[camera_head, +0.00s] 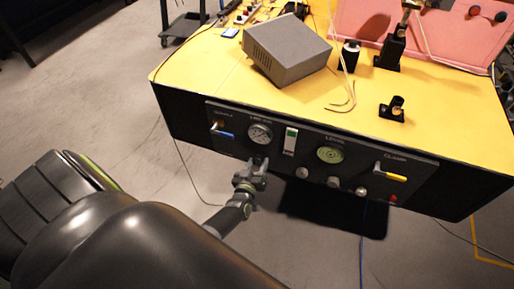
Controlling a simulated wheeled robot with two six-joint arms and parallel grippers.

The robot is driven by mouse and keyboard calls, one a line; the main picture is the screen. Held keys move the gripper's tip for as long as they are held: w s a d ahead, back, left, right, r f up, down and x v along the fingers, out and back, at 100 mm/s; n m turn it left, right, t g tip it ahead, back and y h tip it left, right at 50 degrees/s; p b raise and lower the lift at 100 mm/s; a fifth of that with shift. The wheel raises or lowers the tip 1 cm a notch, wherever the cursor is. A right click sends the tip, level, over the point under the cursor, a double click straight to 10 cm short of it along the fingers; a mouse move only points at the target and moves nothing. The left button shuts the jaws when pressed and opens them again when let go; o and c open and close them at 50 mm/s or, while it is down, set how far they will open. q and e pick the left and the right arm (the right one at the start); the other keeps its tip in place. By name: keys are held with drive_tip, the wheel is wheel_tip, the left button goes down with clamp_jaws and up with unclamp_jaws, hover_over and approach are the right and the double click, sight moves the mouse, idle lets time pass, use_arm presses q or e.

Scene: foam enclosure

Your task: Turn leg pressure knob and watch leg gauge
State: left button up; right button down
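A dark control panel (221,146) is set into the front of the yellow-topped bench. A round white gauge (260,134), which looks like the leg gauge, sits left of centre under a small label that is hard to read. My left gripper (255,168) is at the panel's lower edge, just below this gauge, with its fingers pointing up towards the panel. My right gripper is not in view.
A grey box (286,50) and black fixtures (393,110) stand on the bench (200,77). Open floor lies left.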

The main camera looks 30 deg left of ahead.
use_arm(q)
drive_tip(key=shift+o, duration=1)
drive_tip(key=shift+r, duration=0.1)
drive_tip(key=v, duration=1.7)
drive_tip(key=shift+b, duration=0.4)
drive_tip(key=shift+s+d, duration=0.1)
drive_tip(key=shift+s, duration=0.05)
drive_tip(key=s+f+m+g+h, duration=0.2)
drive_tip(key=s+f+g, duration=0.25)
drive_tip(key=f, duration=0.55)
drive_tip(key=s+f+m+g+h, duration=0.1)
drive_tip(key=s+f+m+g, duration=0.2)
drive_tip(key=s+f, duration=0.5)
drive_tip(key=s+a+f+m+g, duration=0.2)
drive_tip(key=s+f+g, duration=0.5)
drive_tip(key=s+f, duration=0.4)
drive_tip(key=s, duration=0.5)
drive_tip(key=shift+a+f+g+h, duration=0.2)
drive_tip(key=shift+a+g+h, duration=0.1)
drive_tip(key=shift+a+g, duration=0.05)
